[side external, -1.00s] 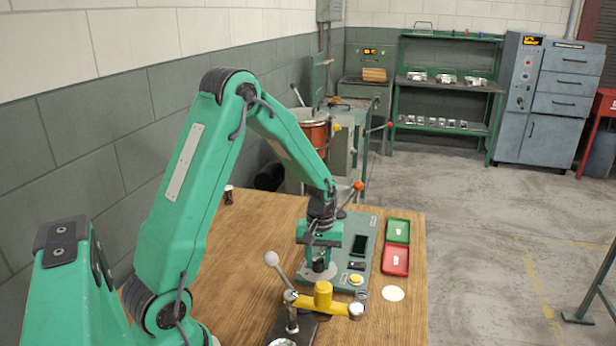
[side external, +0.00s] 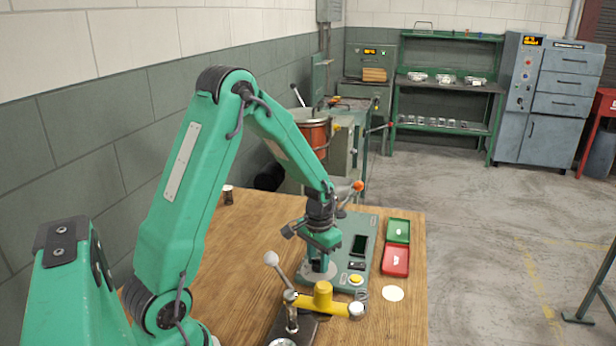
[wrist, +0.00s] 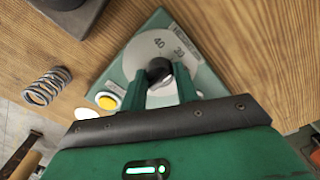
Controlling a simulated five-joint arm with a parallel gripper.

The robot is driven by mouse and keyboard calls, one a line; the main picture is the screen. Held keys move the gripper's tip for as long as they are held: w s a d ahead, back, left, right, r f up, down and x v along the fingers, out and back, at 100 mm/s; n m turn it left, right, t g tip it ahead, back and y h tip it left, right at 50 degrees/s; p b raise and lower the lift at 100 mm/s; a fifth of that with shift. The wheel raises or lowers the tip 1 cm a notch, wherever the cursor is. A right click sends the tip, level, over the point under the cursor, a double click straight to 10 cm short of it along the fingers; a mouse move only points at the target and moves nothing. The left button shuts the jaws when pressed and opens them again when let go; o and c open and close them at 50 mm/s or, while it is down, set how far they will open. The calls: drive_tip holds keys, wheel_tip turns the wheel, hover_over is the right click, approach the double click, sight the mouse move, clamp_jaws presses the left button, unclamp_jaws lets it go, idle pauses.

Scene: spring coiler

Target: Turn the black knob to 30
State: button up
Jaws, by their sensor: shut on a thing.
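The black knob (wrist: 158,68) sits on a pale round dial (wrist: 178,55) of the green control panel (wrist: 133,62). In the side external view my gripper (side external: 318,262) is over the dial end of the panel (side external: 343,283), and the fingers largely hide the knob.
A yellow lever arm (side external: 325,300) stands close in front. Green (side external: 407,222) and red (side external: 406,271) trays lie to the right. A metal spring (wrist: 47,86) lies on the wooden table.

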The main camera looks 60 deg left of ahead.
sight(319, 261)
drive_tip(key=shift+w+d+m, duration=0.15)
drive_tip(key=shift+d+m, duration=0.05)
drive_tip(key=shift+m, duration=0.1)
drive_tip(key=o, duration=1)
drive_tip(key=shift+a+r, duration=0.1)
wheel_tip(319, 261, up, 7)
drive_tip(key=shift+f, duration=0.1)
drive_tip(key=shift+r, duration=0.4)
drive_tip(key=shift+r, duration=0.1)
